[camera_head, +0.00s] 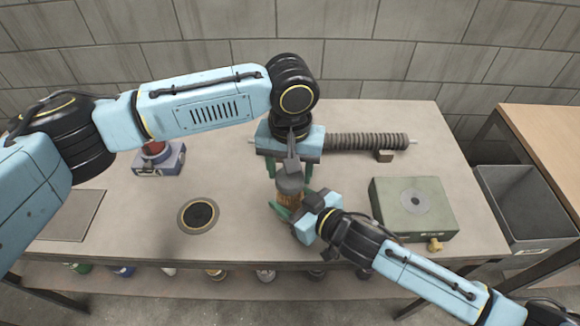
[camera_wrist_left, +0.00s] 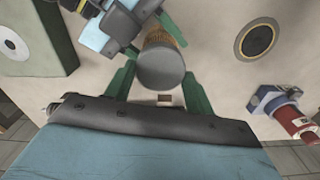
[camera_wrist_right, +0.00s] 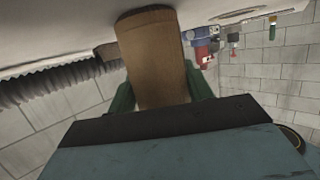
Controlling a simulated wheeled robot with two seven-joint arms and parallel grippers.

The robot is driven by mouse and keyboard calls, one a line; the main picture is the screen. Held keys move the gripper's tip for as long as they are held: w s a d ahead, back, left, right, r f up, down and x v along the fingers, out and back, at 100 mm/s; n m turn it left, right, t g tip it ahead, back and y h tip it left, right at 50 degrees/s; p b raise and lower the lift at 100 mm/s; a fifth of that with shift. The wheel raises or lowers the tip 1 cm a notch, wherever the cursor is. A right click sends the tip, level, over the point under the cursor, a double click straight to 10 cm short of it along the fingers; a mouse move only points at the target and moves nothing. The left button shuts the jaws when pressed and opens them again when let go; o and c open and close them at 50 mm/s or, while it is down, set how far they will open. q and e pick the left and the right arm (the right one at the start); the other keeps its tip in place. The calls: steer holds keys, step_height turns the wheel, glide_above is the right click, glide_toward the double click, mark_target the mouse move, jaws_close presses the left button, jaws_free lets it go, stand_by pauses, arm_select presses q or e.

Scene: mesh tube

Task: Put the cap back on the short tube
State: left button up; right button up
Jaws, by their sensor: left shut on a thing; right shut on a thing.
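The short tube (camera_head: 289,199) is a tan mesh cylinder, upright above the middle of the table. My right gripper (camera_head: 296,210) is shut on it from the right. In the right wrist view the tube (camera_wrist_right: 156,65) stands between the green fingers, its lower end free. The grey cap (camera_head: 289,183) is in line with the tube's upper end. My left gripper (camera_head: 289,170) is shut on the cap from above. In the left wrist view the cap's round face (camera_wrist_left: 161,69) covers the tube's end. I cannot tell whether the cap is seated or just above the tube.
A ribbed hose on a rod (camera_head: 367,142) lies at the back right, a grey-green box (camera_head: 405,222) at the right. A blue box with a red part (camera_head: 160,160) stands at the left, near a dark round ring (camera_head: 198,215). A grey bin (camera_head: 525,205) stands beyond the table's right edge.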

mark_target(292, 177)
arm_select(q)
steer(key=shift+f, duration=0.9)
steer(key=shift+f, duration=0.55)
arm_select(e)
jaws_close()
arm_select(q)
steer(key=m, duration=0.4)
steer(key=shift+d, duration=0.1)
steer(key=m, duration=0.6)
steer(key=shift+s+d, duration=0.1)
steer(key=m, duration=0.5)
steer(key=shift+s+m, duration=0.1)
steer(key=shift+m, duration=0.2)
steer(key=m, duration=0.5)
steer(key=shift+s+m, duration=0.15)
steer(key=shift+m, duration=0.15)
steer(key=o, duration=1)
